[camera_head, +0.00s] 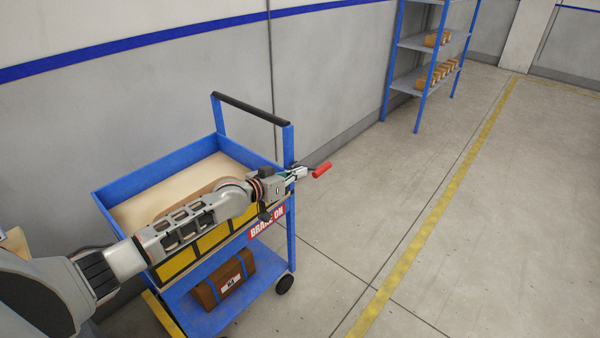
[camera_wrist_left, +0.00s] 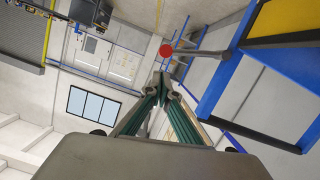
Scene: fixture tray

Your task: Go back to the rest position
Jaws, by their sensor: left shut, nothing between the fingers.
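My left gripper (camera_head: 299,173) is at the end of my left arm, which reaches over the blue trolley. It is shut and empty. A red handle (camera_head: 321,170) shows just beyond its fingertips in the head view. In the left wrist view the closed fingertips (camera_wrist_left: 162,82) point up the picture, and the round red end of the handle (camera_wrist_left: 166,51) shows above them, apart from them. A grey lever (camera_wrist_left: 200,52) joins it to the trolley side. My right gripper is not in view.
The blue trolley (camera_head: 150,168) has a push bar (camera_head: 250,108), yellow-fronted bins, a "BRAKE ON" sign (camera_head: 267,223) and a brown box (camera_head: 222,282) on its lower shelf. A blue shelf rack (camera_head: 424,75) stands behind. The floor (camera_head: 500,230) at right is clear.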

